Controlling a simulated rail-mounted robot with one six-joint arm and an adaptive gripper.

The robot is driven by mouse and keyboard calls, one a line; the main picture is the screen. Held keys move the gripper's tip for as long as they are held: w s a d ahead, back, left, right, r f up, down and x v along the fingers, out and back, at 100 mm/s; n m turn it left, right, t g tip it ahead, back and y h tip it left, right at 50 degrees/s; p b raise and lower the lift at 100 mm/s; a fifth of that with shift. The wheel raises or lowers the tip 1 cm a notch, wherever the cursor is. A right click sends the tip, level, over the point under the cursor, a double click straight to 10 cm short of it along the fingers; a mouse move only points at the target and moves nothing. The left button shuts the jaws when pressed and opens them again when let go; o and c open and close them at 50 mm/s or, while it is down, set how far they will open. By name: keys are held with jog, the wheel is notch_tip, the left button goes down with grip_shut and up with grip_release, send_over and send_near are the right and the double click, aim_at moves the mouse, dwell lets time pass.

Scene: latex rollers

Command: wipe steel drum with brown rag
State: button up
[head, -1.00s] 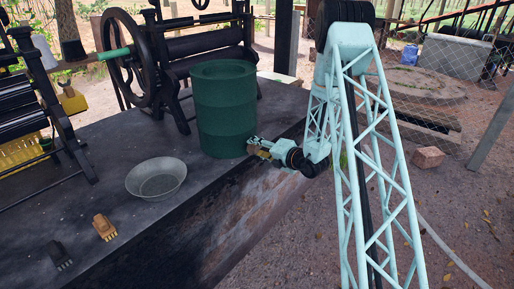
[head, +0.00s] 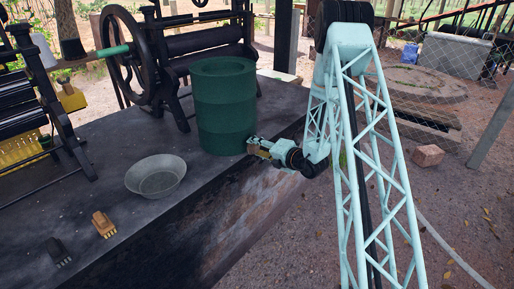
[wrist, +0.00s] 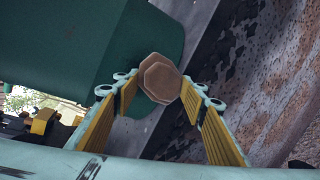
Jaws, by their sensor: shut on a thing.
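The steel drum (head: 225,110) is dark green and ribbed, and stands upright on the dark bench top near its right edge. It also fills the upper left of the wrist view (wrist: 85,50). My gripper (head: 260,149) is low at the drum's right side. In the wrist view my gripper (wrist: 160,86) is shut on a small brown faceted bundle, the brown rag (wrist: 160,78), between its yellow-padded fingers. The rag overlaps the drum's lower edge in that view; I cannot tell whether they touch.
A metal bowl (head: 155,178) and a tan brush-like object (head: 103,224) lie on the bench (head: 200,190) left of the drum, with a dark one (head: 58,251) nearby. A black roller machine (head: 200,45) stands behind the drum. The bench edge runs under my gripper.

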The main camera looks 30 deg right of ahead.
jog(key=shift+s+a+f, duration=0.2)
jog(key=shift+a+f, duration=0.05)
jog(key=shift+f, duration=0.05)
jog(key=shift+w+a+r+p, duration=0.1)
jog(key=shift+w+r+p, duration=0.05)
jog(key=shift+r+p, duration=0.55)
jog(key=shift+d+r+p, duration=0.25)
jog(key=shift+r+p, duration=0.1)
jog(key=shift+r, duration=0.95)
jog(key=shift+r, duration=0.1)
jog(key=shift+w+r+p, duration=0.1)
jog(key=shift+r+p, duration=0.85)
jog(key=shift+r, duration=0.85)
jog(key=shift+w+a, duration=0.1)
jog(key=shift+w, duration=0.05)
jog(key=shift+f, duration=0.15)
jog(key=shift+w+f+b, duration=0.1)
jog(key=shift+f+b, duration=1)
jog(key=shift+f, duration=0.65)
